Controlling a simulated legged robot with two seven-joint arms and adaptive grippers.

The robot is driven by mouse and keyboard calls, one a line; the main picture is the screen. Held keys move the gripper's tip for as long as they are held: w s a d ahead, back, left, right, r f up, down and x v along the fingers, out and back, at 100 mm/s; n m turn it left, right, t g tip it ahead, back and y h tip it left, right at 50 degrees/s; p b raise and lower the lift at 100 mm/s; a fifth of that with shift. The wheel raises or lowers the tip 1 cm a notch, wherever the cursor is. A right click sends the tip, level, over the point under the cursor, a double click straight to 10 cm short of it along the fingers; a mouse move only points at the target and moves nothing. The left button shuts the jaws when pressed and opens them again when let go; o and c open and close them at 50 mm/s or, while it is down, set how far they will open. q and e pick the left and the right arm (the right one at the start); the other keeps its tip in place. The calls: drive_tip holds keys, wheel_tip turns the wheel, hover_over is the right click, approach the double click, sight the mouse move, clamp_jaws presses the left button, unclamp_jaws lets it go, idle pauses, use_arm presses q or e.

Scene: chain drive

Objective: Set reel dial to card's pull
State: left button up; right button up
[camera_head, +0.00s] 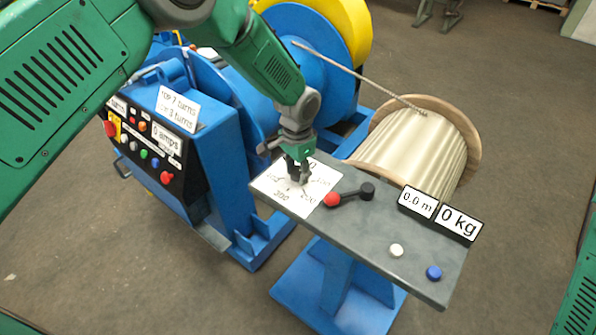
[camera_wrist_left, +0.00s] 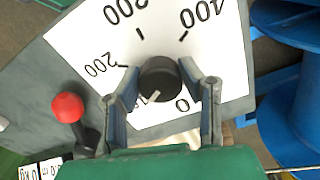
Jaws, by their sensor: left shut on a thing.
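The reel dial's black knob (camera_wrist_left: 160,78) has a white pointer mark aimed toward the lower left in the left wrist view. It sits on a white dial plate (camera_wrist_left: 85,32) with printed numbers, among them 0, 200 and 400; the plate also shows in the head view (camera_head: 320,210). My left gripper (camera_head: 298,172) reaches down onto the knob, which it mostly hides in the head view. Its fingers (camera_wrist_left: 163,90) are shut on either side of the knob. A white card (camera_head: 177,108) about turns stands on the blue machine; I see no pull value on it. My right gripper is out of view.
On the grey panel (camera_head: 390,225) are a red-ended lever (camera_head: 333,199), displays reading 0.0 m (camera_head: 417,203) and 0 kg (camera_head: 459,222), a white button (camera_head: 397,250) and a blue button (camera_head: 433,272). The rope reel (camera_head: 415,150) stands behind. A control box (camera_head: 150,145) is at left.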

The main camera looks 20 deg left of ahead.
sight(297, 171)
use_arm(q)
drive_tip(key=shift+s, duration=0.1)
drive_tip(key=o, duration=1.1)
drive_tip(key=shift+o, duration=0.2)
drive_tip(key=shift+r, duration=0.2)
wheel_tip(297, 171, up, 12)
drive_tip(key=shift+f, duration=0.25)
